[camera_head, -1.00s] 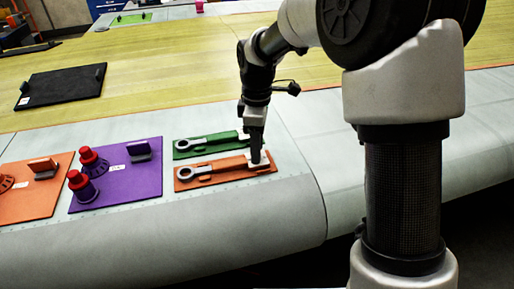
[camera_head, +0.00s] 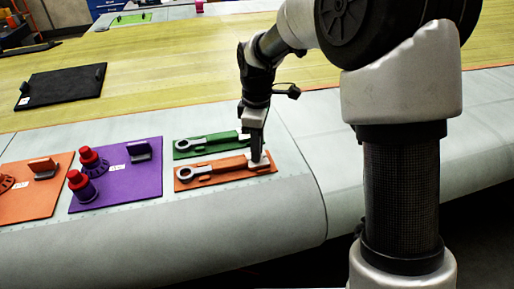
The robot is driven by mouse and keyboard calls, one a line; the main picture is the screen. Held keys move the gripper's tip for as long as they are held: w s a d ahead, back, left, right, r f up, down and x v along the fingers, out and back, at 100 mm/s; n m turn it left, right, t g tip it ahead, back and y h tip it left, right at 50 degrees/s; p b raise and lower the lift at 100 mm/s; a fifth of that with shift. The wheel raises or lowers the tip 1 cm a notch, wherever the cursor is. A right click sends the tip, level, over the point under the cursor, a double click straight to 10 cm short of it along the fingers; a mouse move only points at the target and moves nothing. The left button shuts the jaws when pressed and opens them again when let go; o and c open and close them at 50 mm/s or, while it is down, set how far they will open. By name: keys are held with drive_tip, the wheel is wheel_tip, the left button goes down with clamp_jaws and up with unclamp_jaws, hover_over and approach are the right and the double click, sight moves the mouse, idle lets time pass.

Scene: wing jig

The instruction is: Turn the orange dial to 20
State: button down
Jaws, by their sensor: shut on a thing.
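An orange dial (camera_head: 6,183) shows at the left edge of the head view, partly cut off by the frame. It sits on an orange board (camera_head: 38,203) that also carries an upright orange block (camera_head: 43,167). Its scale and setting are too small to read. My gripper (camera_head: 258,162) is well to the right of it, pointing down at the right end of a separate orange plate (camera_head: 223,181). It is shut on a small light grey piece (camera_head: 264,161) there. The fingers partly hide that piece. A grey wrench-shaped part (camera_head: 200,175) lies along this plate.
A green plate (camera_head: 195,152) with a similar wrench-shaped part lies just behind. A purple board (camera_head: 120,193) with red-topped knobs stands between the orange board and plate. A black board (camera_head: 60,88) lies further back. The wing's front edge curves down towards me.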

drive_tip(key=m, duration=0.6)
drive_tip(key=shift+m, duration=0.3)
drive_tip(key=m, duration=1.1)
drive_tip(key=shift+m, duration=0.4)
drive_tip(key=shift+m+p, duration=0.3)
drive_tip(key=shift+m, duration=1.9)
drive_tip(key=c, duration=1.6)
unclamp_jaws()
drive_tip(key=shift+c, duration=0.2)
drive_tip(key=shift+r, duration=0.1)
